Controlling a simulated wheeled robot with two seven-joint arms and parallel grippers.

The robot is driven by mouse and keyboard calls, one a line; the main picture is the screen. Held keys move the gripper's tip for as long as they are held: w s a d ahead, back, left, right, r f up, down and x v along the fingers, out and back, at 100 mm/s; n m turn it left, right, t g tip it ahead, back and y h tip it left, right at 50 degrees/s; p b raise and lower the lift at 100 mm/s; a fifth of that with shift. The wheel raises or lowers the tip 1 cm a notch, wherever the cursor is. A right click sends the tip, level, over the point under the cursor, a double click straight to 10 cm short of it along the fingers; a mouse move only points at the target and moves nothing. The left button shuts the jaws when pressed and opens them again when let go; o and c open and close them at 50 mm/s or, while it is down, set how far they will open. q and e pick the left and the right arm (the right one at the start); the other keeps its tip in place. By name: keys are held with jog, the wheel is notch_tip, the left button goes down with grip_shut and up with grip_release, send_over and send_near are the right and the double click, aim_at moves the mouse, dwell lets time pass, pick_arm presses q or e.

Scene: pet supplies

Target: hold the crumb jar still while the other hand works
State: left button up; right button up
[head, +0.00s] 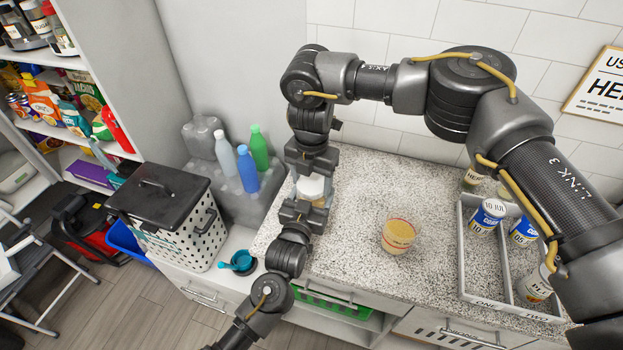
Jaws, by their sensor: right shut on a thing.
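A small jar (312,187) with a pale, whitish upper part is at the left part of the speckled counter, between my two grippers. I take it as the crumb jar; no label on it can be read. My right gripper (311,172) comes down from above and is shut on the jar's upper part. My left gripper (308,208) reaches up from below to the jar's near, lower side. Its fingers are partly hidden, and I cannot tell whether they grip the jar. The jar's base is hidden.
A yellowish tub (398,235) with a red band stands on the open counter (350,255). A grey divided tray (476,294) holds several cans and jars at right. At left are a perforated bin (175,230), a teal scoop (240,262) and bottles (247,168) in a grey holder.

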jog(key=m, duration=0.8)
jog(key=shift+m, duration=0.4)
jog(key=o, duration=1.1)
jog(key=shift+r, duration=2.25)
jog(key=shift+c, duration=0.5)
